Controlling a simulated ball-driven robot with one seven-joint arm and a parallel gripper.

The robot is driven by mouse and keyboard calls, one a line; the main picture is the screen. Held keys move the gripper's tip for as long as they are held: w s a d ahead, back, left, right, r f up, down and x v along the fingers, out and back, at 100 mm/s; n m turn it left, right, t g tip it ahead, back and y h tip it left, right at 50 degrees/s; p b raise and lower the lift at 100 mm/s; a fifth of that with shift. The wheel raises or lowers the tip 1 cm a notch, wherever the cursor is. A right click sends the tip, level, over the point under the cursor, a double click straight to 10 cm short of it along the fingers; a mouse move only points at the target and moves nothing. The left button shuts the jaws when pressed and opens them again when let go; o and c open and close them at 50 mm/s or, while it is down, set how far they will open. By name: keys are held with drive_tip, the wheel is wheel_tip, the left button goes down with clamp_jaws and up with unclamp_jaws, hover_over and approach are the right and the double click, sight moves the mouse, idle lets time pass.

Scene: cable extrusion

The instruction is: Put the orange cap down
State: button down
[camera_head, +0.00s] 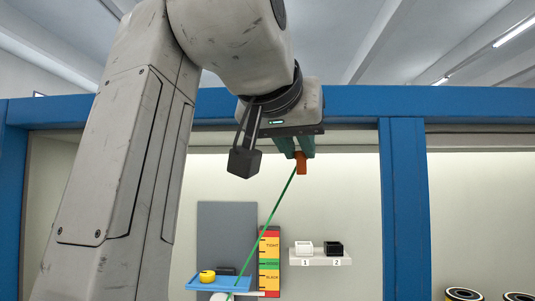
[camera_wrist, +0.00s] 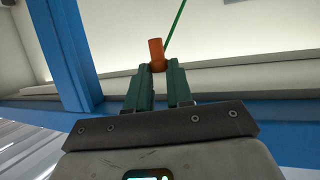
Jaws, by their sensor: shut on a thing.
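The orange cap (camera_head: 301,163) is a small orange piece held at the tips of my gripper (camera_head: 297,155), high above the shelf. In the wrist view, the cap (camera_wrist: 156,54) sticks out between the two green fingers of my gripper (camera_wrist: 158,72), which are shut on it. A thin green cable (camera_head: 265,230) runs from beside the cap down to the left, toward the blue tray. Whether it is fixed to the cap I cannot tell.
A blue tray (camera_head: 205,284) holds a yellow round piece (camera_head: 207,275) and a dark item. A red, yellow and green gauge board (camera_head: 269,282) stands beside it. A white shelf (camera_head: 315,261) carries a white box (camera_head: 304,248) and a black box (camera_head: 333,248). A blue post (camera_head: 404,220) stands right.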

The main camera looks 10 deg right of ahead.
drive_tip(key=shift+r, duration=0.35)
